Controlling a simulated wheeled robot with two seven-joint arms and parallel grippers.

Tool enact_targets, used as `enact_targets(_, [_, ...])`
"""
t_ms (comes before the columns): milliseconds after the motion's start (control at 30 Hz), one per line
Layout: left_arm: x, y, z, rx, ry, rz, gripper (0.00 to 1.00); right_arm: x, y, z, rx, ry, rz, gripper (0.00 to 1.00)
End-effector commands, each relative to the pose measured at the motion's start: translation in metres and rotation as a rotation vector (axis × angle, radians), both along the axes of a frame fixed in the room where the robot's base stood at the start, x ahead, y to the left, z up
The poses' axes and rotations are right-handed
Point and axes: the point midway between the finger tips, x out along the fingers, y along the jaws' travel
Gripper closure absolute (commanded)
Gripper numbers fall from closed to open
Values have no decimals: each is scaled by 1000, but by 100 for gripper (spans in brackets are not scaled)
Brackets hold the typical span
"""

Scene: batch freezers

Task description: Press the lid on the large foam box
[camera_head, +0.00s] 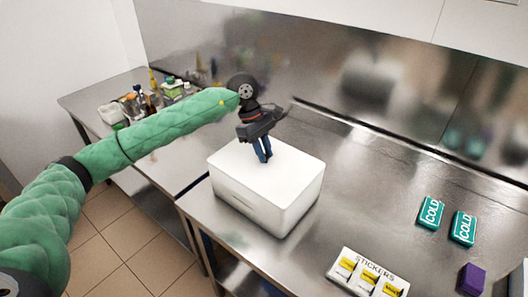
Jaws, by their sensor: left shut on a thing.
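The large foam box (247,205) is white and stands on the steel counter, left of the middle of the head view. Its white lid (288,173) lies on top and looks level. I cannot make out a clear seam between lid and box. My left gripper (263,158) points down at the middle of the lid, its blue fingers shut on the lid. The fingers hide the spot that they hold. My right gripper is not in view.
Two teal COLD packs (431,212) (463,228) lie at the right. A STICKERS tray (367,275) and a purple block (471,279) are near the front. Bottles and containers (150,100) crowd the far-left table. A steel wall stands behind.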

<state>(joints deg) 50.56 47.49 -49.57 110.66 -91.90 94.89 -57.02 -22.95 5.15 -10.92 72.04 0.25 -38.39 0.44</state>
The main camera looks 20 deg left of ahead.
Motion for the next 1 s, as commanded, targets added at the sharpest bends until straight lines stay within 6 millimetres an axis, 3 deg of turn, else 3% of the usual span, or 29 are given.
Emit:
enact_targets(933, [0,0,-1,0,0,0,100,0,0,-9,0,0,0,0])
enact_targets(967, [0,0,-1,0,0,0,76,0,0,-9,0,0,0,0])
enact_targets(1000, [0,0,-1,0,0,0,69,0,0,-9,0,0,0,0])
